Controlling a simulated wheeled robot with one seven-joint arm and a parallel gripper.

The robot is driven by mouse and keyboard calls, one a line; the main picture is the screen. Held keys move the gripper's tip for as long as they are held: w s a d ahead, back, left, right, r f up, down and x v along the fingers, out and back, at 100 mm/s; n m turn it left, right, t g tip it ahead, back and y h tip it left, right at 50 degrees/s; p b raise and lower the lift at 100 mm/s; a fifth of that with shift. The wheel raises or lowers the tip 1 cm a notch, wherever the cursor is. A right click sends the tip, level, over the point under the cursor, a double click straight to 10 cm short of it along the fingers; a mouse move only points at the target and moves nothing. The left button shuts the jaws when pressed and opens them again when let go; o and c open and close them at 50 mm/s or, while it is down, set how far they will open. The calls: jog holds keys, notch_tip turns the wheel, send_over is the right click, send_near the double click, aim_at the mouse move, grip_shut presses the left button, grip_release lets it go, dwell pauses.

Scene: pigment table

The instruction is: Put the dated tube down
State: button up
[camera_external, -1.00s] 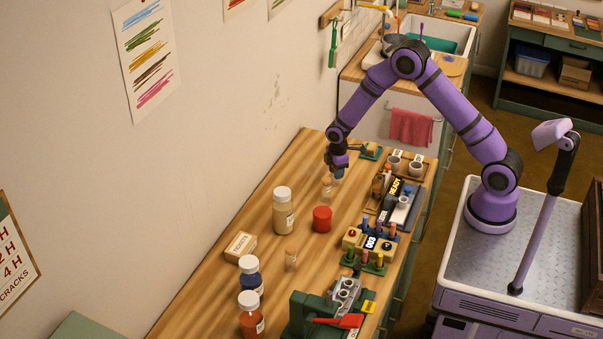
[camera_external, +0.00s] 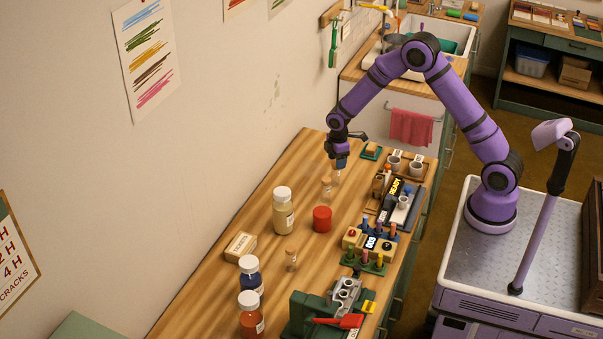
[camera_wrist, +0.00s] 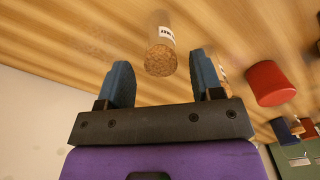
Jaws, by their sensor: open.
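A clear tube with a cork and a white printed label (camera_wrist: 161,45) stands on the wooden table, just beyond my fingertips in the wrist view. Its label is too small to read fully. In the external view this tube (camera_external: 336,178) shows faintly right under my gripper (camera_external: 341,164). My gripper's blue fingers (camera_wrist: 160,80) are apart, with nothing between them, and sit a little above the tube. A second corked tube (camera_external: 327,190) stands close beside it; in the wrist view it is mostly hidden behind the right finger.
A red cylinder (camera_external: 322,219) and a tall tan jar (camera_external: 283,211) stand nearby. Along the right edge are a tray with white cups (camera_external: 404,164), the READY device (camera_external: 392,195) and a coloured rack (camera_external: 369,257). A green block (camera_external: 371,152) lies behind. Table left of the gripper is clear.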

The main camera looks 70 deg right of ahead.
notch_tip(320, 180, up, 7)
jog(key=shift+s, duration=0.1)
jog(key=s+a+r+m+t, duration=0.1)
jog(key=s+a+r+m, duration=0.1)
jog(key=s+r, duration=0.75)
jog(key=s+a+r+m+t, duration=0.2)
jog(key=s+r, duration=0.4)
jog(key=r, duration=0.6)
jog(key=s+a+r+m+t, duration=0.1)
jog(key=s+r+m, duration=0.1)
jog(key=s, duration=1)
jog(key=s+a+r+m+t, duration=0.1)
jog(key=s+r+m, duration=0.2)
jog(key=s, duration=0.8)
jog(key=shift+s+a, duration=0.15)
jog(key=shift+s, duration=0.2)
jog(key=shift+o, duration=0.5)
jog(key=shift+w, duration=0.1)
